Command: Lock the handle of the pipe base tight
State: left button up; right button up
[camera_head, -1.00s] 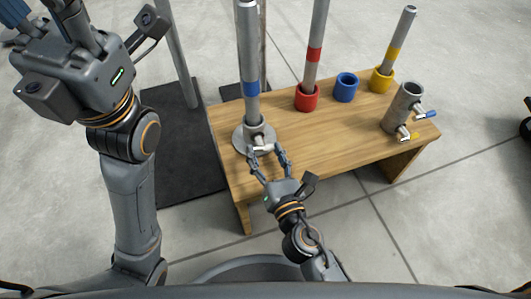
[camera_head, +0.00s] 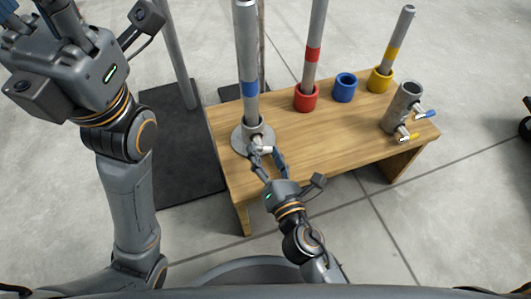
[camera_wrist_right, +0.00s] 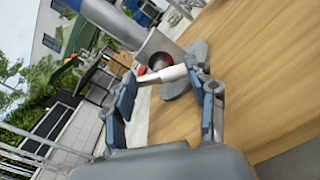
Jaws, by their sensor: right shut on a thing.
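The pipe base (camera_head: 240,136) is a grey round flange with a short socket at the left end of the wooden table. A grey pipe with a blue band (camera_head: 250,88) stands upright in it. Its pale handle (camera_head: 264,149) sticks out at the front right of the socket and shows larger in the right wrist view (camera_wrist_right: 172,74). My right gripper (camera_head: 264,154) is shut on the handle, with a finger on each side; the fingers partly hide it. My left gripper (camera_head: 68,62) is raised at the upper left, its fingertips cut off by the frame.
The wooden table (camera_head: 310,150) also bears a red holder (camera_head: 306,98) with a pipe, an empty blue ring (camera_head: 345,87), a yellow holder (camera_head: 381,79) with a pipe, and a grey cylinder (camera_head: 402,107) with blue and yellow handles. The table's front middle is clear.

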jog(key=o, duration=1.2)
jog(key=shift+c, duration=0.2)
jog(key=v, duration=1.2)
jog(key=shift+c, duration=0.4)
